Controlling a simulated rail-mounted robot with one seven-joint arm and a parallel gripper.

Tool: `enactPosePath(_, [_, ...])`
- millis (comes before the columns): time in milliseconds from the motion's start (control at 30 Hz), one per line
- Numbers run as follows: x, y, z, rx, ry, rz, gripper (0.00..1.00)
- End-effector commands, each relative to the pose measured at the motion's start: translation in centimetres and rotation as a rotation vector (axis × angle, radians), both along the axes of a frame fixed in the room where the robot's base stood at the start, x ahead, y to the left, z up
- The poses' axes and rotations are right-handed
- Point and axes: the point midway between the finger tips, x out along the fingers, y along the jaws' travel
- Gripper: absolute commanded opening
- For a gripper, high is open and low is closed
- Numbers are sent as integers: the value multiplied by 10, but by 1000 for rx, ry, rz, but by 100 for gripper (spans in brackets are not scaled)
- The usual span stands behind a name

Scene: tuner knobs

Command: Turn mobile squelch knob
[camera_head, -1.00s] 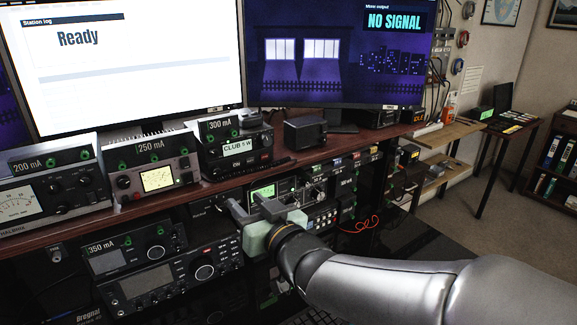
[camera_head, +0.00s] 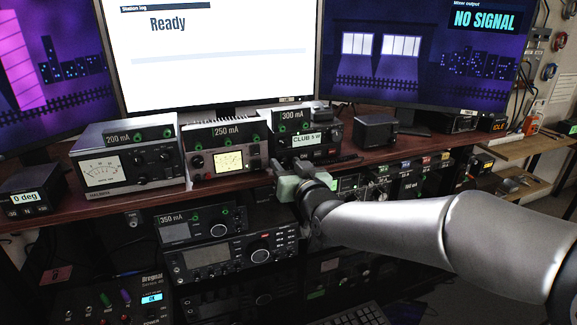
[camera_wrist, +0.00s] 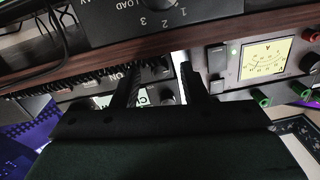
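My gripper (camera_head: 281,168) is in front of the desk edge, just below the small black radio labelled 300 mA and CLUB 5 W (camera_head: 306,142). In the wrist view its two fingers (camera_wrist: 160,80) are apart with nothing held between them. Beyond them the wrist view, upside down, shows the front of that radio, with a white label (camera_wrist: 139,98) and a dark round knob (camera_wrist: 167,97) partly in the gap. The fingers seem short of the knob. No squelch lettering is readable, so I cannot tell which knob is the squelch.
The 250 mA unit with a yellow meter (camera_head: 229,161) stands close left of the gripper. The 200 mA meter unit (camera_head: 128,164) is further left. A small black box (camera_head: 375,132) stands right. Below the desk edge (camera_head: 70,213) sit the 350 mA unit (camera_head: 200,225) and a larger radio (camera_head: 205,258).

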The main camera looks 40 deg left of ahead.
Motion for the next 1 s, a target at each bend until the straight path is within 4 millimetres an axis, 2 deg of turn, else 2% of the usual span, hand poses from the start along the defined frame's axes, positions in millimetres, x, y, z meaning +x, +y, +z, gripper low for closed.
enactPosePath(67, [0,0,0,0,0,0,37])
enactPosePath(200, [0,0,0,0,0,0,0])
enactPosePath(433, [0,-1,-4,30,40,-1,0])
enactPosePath(733, [0,-1,-4,220,308,0,0])
enactPosePath(1000, [-1,0,-1,243,345,1,0])
